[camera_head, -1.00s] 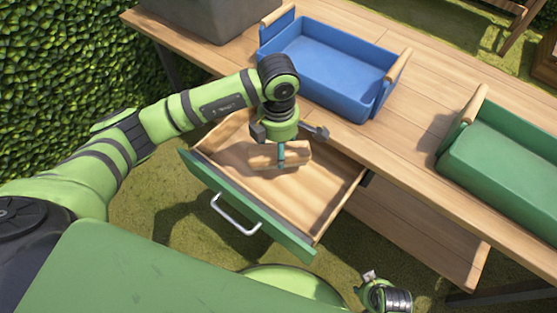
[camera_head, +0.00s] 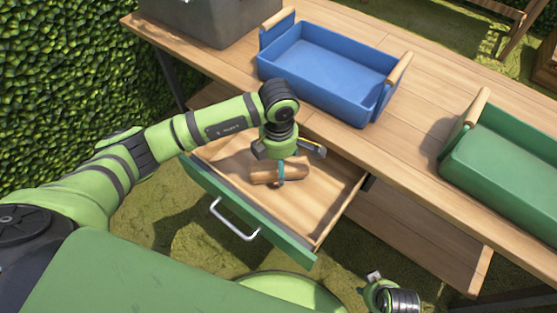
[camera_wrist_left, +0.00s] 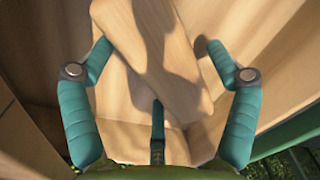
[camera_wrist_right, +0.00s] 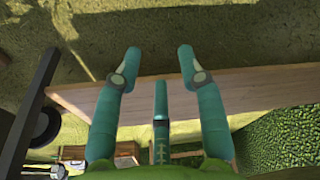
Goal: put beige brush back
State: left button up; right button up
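The beige brush (camera_head: 272,177), a plain wooden block shape in these views, shows over the floor of the open drawer (camera_head: 318,205). I cannot tell whether it touches the floor. My left gripper (camera_head: 286,172) points down into the drawer at the brush. In the left wrist view the brush (camera_wrist_left: 150,55) slants between the two spread side fingers of the left gripper (camera_wrist_left: 152,48), with gaps beside it. The middle finger is by its near end. My right gripper (camera_wrist_right: 158,58) is open and empty, away from the drawer.
The drawer's green front with a metal handle (camera_head: 235,220) faces me. A blue tray (camera_head: 330,68) stands on the wooden table (camera_head: 425,140) behind the drawer. A green tray (camera_head: 505,175) stands at the right, and a grey bin (camera_head: 215,22) at the back left.

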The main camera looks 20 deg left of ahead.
pick_arm(q)
jog(key=shift+r, duration=0.1)
jog(key=shift+r, duration=0.25)
notch_tip(320, 180, up, 12)
jog(key=p, duration=0.2)
jog(key=shift+f, duration=0.2)
pick_arm(e)
jog(key=f, duration=0.1)
jog(key=s+f, duration=0.2)
jog(key=f, duration=0.1)
jog(key=shift+s+d, duration=0.1)
jog(key=shift+d, duration=0.05)
